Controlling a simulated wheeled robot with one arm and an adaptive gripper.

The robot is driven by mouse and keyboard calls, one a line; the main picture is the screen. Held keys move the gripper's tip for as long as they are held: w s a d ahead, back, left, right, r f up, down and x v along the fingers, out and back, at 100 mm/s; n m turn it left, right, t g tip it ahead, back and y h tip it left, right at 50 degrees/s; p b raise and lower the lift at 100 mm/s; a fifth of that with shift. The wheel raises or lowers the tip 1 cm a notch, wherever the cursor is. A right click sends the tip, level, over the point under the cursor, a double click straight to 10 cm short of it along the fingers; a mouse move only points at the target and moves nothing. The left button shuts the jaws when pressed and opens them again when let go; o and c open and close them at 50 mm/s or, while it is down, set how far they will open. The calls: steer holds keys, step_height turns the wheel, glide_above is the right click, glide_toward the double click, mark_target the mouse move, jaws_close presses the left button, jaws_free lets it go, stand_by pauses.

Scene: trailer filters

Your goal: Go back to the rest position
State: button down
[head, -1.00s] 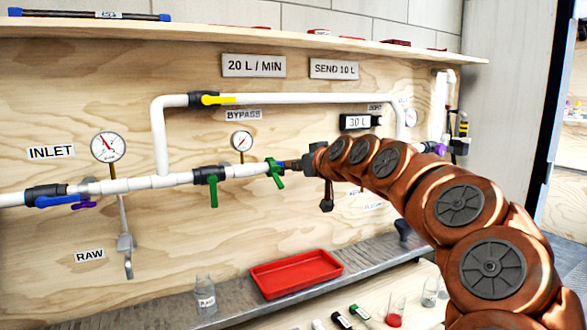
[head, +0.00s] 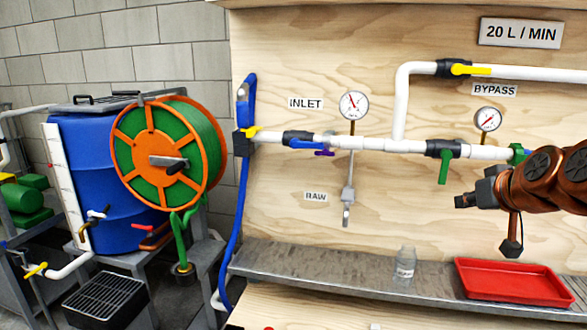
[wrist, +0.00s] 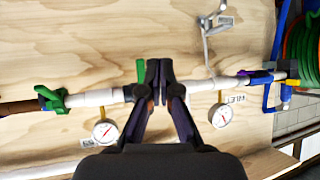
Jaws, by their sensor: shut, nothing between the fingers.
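My gripper (head: 466,200) shows at the right of the head view, in front of the plywood panel. It hangs a little below the white pipe, left of and below a green valve (head: 518,153). In the wrist view my gripper (wrist: 158,68) has its two dark fingers together, with nothing between them. Behind the fingers there is a green lever (wrist: 141,70) and the white pipe (wrist: 95,97), seen upside down. The rest of my arm runs out of the head view at the right.
The red tray (head: 510,282) and a glass bottle (head: 404,268) sit on the metal shelf (head: 330,268) below. At the left are the green hose reel (head: 165,150) and a blue barrel (head: 95,205). Two gauges (head: 354,104) stick up from the pipe.

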steer(key=s+a+f+n+g+y, duration=0.1)
steer(key=s+a+f+g, duration=0.35)
steer(key=a+f, duration=0.4)
steer(key=s+a+f+n+g+y, duration=0.1)
steer(key=s+a+f+g, duration=0.2)
steer(key=s+a+f, duration=0.55)
steer(key=s+a+f+m+g+h, duration=0.1)
steer(key=s+a+f+g, duration=0.2)
steer(key=s, duration=0.6)
steer(key=s+a+f+g+h, duration=0.1)
steer(key=s+f+g, duration=0.35)
steer(key=s, duration=0.45)
step_height(320, 180, up, 20)
steer(key=t+p, duration=0.2)
steer(key=p, duration=1.8)
steer(key=shift+a, duration=0.25)
steer(key=shift+s+d, duration=0.1)
